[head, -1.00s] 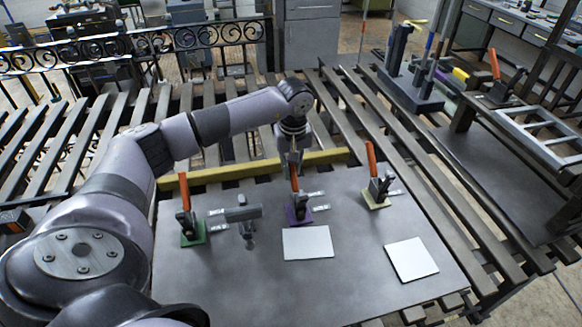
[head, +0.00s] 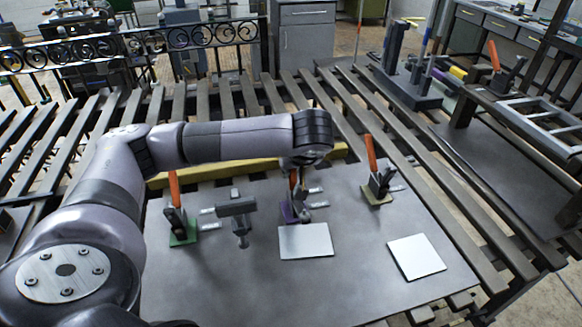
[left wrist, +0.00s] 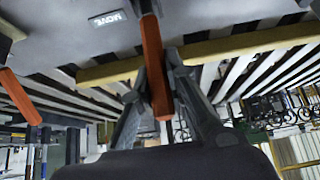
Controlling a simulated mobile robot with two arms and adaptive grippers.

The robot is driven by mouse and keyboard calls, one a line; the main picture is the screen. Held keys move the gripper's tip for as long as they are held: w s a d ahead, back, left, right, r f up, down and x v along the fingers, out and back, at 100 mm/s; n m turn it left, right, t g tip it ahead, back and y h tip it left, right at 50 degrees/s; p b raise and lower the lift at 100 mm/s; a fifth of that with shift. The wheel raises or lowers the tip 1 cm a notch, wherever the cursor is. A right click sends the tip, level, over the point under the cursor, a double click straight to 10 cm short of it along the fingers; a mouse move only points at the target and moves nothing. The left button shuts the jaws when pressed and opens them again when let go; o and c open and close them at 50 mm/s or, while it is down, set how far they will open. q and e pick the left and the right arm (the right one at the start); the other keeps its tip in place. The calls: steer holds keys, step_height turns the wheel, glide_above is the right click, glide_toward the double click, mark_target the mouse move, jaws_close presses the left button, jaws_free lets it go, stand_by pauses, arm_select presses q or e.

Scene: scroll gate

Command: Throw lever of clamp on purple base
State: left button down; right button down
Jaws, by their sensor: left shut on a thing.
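The purple base (head: 288,213) is on the grey plate in the head view, with its clamp standing on it. The clamp's orange lever (left wrist: 153,65) shows clearly in the left wrist view. My left gripper (left wrist: 160,98) has a finger on each side of that lever and is shut on it. In the head view my left gripper (head: 299,187) comes down over the clamp and hides much of the clamp and lever. My right gripper is not in view.
A green-base clamp (head: 183,238) stands at left and a tan-base clamp (head: 377,198) at right, both with raised orange levers. A grey metal fixture (head: 237,208) lies between the green and purple bases. White squares (head: 305,241) lie in front. A yellow bar (head: 215,170) runs behind.

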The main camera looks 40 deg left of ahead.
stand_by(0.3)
arm_select(q)
steer(key=c, duration=1.6)
jaws_free()
steer(key=shift+o, duration=0.2)
steer(key=v, duration=1.2)
steer(key=shift+d, duration=0.1)
